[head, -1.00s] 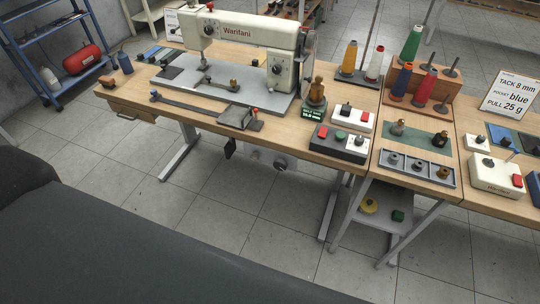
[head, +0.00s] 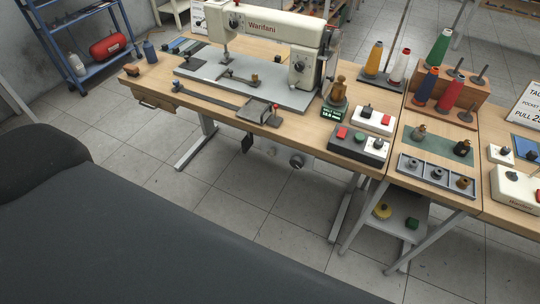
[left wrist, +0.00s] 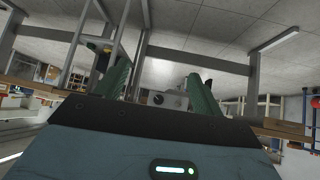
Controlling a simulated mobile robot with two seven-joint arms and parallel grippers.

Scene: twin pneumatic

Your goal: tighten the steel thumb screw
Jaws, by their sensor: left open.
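The white sewing machine (head: 270,27) stands on a grey plate on the wooden table. A flat dark rail with a small dark knob (head: 177,86) at its left end lies along the table's front. A brass-coloured knob (head: 254,79) stands on a short arm on the plate. I cannot tell which small fitting is the steel thumb screw. In the left wrist view my left gripper (left wrist: 160,82) has its two green fingers apart, with nothing between them. A grey part with a round face (left wrist: 158,99) shows beyond them. Neither gripper shows in the head view.
A control box (head: 359,146) with red and green buttons, thread cones (head: 438,47) and a grey tray (head: 436,173) stand to the right. A dial unit (head: 297,160) hangs under the table. A dark padded surface (head: 150,240) fills the lower left.

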